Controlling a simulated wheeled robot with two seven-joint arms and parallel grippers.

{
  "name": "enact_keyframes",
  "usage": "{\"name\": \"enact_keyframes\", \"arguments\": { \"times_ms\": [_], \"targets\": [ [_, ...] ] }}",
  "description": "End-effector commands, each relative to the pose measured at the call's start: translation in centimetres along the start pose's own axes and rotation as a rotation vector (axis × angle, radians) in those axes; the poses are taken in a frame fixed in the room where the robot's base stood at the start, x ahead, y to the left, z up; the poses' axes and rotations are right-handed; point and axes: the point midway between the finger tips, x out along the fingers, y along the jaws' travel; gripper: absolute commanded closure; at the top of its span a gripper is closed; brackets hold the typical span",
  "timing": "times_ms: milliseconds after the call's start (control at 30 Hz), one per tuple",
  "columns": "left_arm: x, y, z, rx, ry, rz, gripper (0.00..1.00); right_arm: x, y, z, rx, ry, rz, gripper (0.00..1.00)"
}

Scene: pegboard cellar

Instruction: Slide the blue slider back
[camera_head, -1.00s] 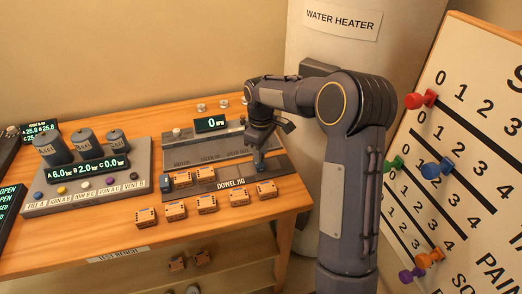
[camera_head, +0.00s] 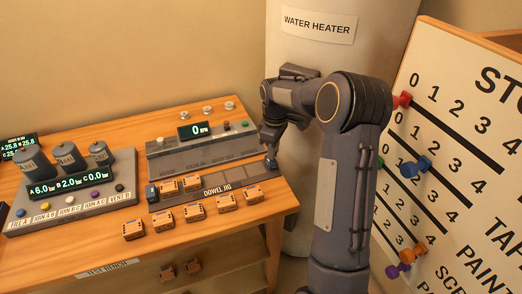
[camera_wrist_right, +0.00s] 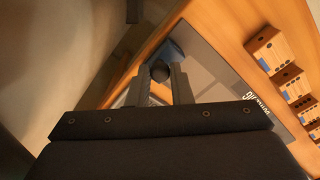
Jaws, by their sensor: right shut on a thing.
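The dowel jig (camera_head: 232,178) is a long dark track on the test bench. A small blue slider (camera_head: 270,164) sits at its far right end. In the right wrist view the blue slider (camera_wrist_right: 173,50) shows just past my fingertips, with a dark round knob (camera_wrist_right: 160,71) between them. My right gripper (camera_head: 268,150) reaches down onto the slider from the right and is shut on it by the knob. In the head view my wrist partly hides the contact. My left gripper is not in view.
Wooden blocks (camera_head: 191,183) sit at the jig's left part, beside a blue end block (camera_head: 152,193). Several blocks (camera_head: 195,212) lie in front. A grey console (camera_head: 165,148) stands behind. A pegged scoreboard (camera_head: 470,130) stands right, the water heater (camera_head: 340,50) behind my arm.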

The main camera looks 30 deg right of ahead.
Motion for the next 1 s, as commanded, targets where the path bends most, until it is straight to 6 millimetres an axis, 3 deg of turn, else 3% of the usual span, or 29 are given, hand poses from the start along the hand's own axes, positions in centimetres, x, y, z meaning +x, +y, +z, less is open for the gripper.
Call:
{"name": "enact_keyframes", "arguments": {
  "times_ms": [267, 300, 467, 767, 1000],
  "targets": [
    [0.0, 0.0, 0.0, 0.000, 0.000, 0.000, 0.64, -0.1, 0.5, 0.3, 0.002, -0.003, 0.010, 1.00],
    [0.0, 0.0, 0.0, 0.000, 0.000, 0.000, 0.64, -0.1, 0.5, 0.4, 0.003, -0.003, 0.010, 0.78],
    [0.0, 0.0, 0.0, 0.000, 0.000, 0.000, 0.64, -0.1, 0.4, 0.3, 0.003, -0.002, 0.008, 0.59],
    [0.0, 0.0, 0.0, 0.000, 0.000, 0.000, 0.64, -0.3, 0.3, 0.2, 0.001, -0.001, 0.007, 0.59],
    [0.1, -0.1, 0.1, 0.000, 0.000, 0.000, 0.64, -3.7, 0.3, 0.1, 0.001, 0.002, 0.010, 0.59]
  ]
}}
